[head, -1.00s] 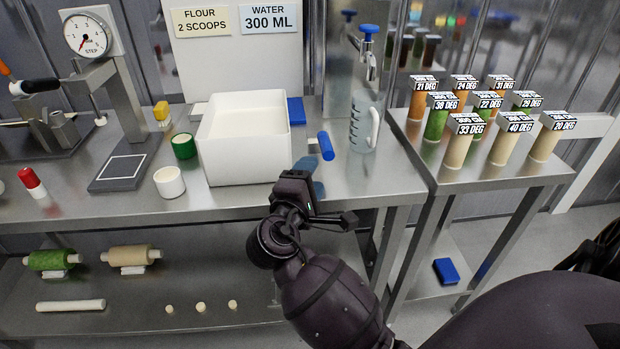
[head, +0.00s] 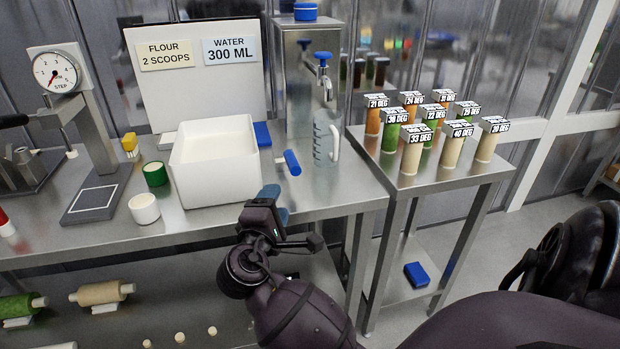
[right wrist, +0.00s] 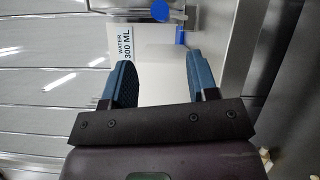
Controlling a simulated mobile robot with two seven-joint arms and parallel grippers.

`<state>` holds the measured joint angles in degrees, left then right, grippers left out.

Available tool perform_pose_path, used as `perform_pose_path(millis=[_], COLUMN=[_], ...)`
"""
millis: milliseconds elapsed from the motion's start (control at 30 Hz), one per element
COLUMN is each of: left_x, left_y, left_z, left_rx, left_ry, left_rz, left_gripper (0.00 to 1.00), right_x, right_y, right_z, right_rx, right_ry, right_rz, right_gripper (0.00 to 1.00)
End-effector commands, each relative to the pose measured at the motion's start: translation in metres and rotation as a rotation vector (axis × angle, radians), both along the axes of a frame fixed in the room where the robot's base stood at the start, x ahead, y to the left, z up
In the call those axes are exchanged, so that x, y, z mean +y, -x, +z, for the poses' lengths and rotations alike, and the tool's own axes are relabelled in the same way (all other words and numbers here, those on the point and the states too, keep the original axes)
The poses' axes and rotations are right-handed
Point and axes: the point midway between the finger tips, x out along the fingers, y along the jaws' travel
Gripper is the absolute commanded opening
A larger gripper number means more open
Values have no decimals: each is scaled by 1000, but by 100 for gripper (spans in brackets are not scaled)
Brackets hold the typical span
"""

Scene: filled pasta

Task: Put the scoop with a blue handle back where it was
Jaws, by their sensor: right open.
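The blue handle of the scoop (head: 292,162) shows in the head view, just right of the white bin (head: 215,180) on the steel counter. My right gripper (head: 277,203) is open and apart from the handle, nearer to me at the counter's front edge. In the right wrist view the fingers (right wrist: 162,80) stand apart with nothing between them, and a white surface shows beyond. A blue shape (right wrist: 181,37) lies past the fingers there; I cannot tell whether it is the handle. My left gripper is not in view.
A measuring jug (head: 324,142) stands under the blue-knobbed tap (head: 323,62), right of the handle. A blue box (head: 262,134) is behind the bin. Labelled jars (head: 415,150) fill the side table.

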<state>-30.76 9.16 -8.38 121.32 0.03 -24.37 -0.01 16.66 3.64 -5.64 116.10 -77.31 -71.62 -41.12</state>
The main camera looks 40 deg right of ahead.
Motion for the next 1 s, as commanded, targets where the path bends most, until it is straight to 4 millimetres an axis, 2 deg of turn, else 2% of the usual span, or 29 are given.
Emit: perform_pose_path(millis=[67, 133, 267, 300, 400, 500, 600, 700, 800, 900, 1000], left_x=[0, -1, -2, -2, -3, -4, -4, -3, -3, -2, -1], left_y=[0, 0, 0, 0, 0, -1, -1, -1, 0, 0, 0], left_z=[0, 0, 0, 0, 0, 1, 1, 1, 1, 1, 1], left_rx=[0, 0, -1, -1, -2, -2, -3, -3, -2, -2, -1], left_ry=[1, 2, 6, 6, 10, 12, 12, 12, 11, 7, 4], left_rz=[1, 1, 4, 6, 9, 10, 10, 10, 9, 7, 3], left_gripper=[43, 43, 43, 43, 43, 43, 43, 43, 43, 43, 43], right_x=[-1, -1, 2, 5, 14, 24, 36, 46, 53, 57, 59], right_y=[3, 7, 27, 37, 66, 101, 141, 179, 210, 230, 241], right_z=[-12, -33, -93, -113, -158, -195, -223, -241, -250, -253, -254], right_rx=[9, 18, 30, 29, 12, -21, -74, -144, -216, -276, -312], right_ry=[-25, -79, -270, -349, -563, -794, -1034, -1257, -1436, -1557, -1620], right_rz=[26, 76, 213, 255, 336, 380, 386, 359, 313, 272, 247], right_gripper=[54, 54, 54, 54, 54, 54, 54, 54, 54, 54, 54])
